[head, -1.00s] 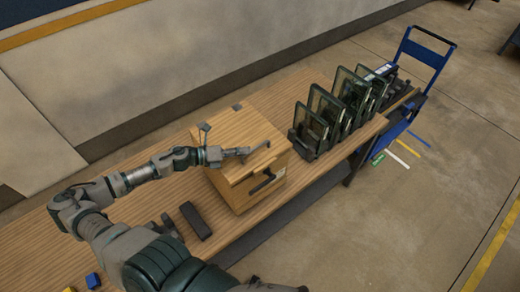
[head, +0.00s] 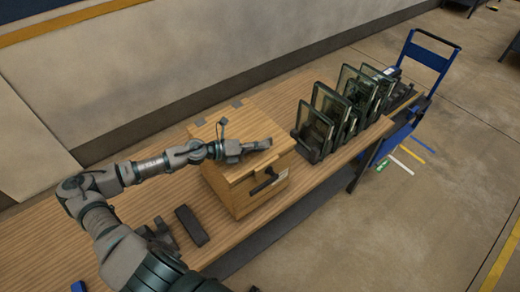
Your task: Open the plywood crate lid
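The plywood crate (head: 235,197) stands on the wooden table, with a dark handle on its front face. Its lid (head: 252,126) lies flat and closed on top, with grey hinges along the back edge. My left gripper (head: 258,146) is over the lid, close to its front right edge. Its fingers look close together, but I cannot tell whether they are open or shut, or whether they touch the lid. My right gripper is not in view.
A rack of upright glass-like panels (head: 345,107) stands right of the crate. A blue cart (head: 428,62) is beyond the table's right end. A dark block (head: 192,225) lies left of the crate. The table (head: 60,228) is mostly bare at the left.

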